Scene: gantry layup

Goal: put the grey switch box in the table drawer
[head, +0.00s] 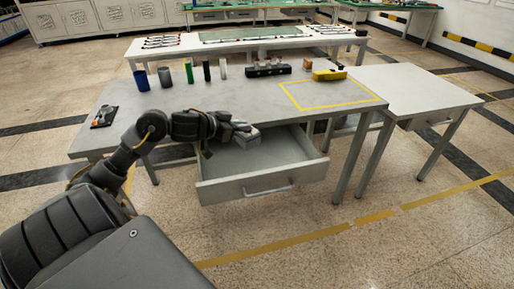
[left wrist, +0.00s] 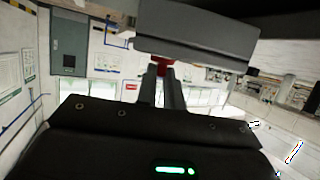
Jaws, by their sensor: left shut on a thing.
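The grey switch box (head: 247,138) is held by my left gripper (head: 234,130) over the back left part of the open table drawer (head: 262,190). In the left wrist view the box (left wrist: 197,47) is a light grey block at the fingertips, with a small red part (left wrist: 161,67) beside it. The left gripper's fingers (left wrist: 161,88) are shut on it. The drawer is pulled out from under the grey table (head: 230,100), and the part of its floor that shows is bare. My right gripper is in neither view.
On the table stand a blue cup (head: 141,80), several cylinders, a black block (head: 268,70) and a yellow object (head: 329,75) by a yellow taped rectangle. A small black device (head: 103,117) lies at the left. A side table (head: 405,86) stands right.

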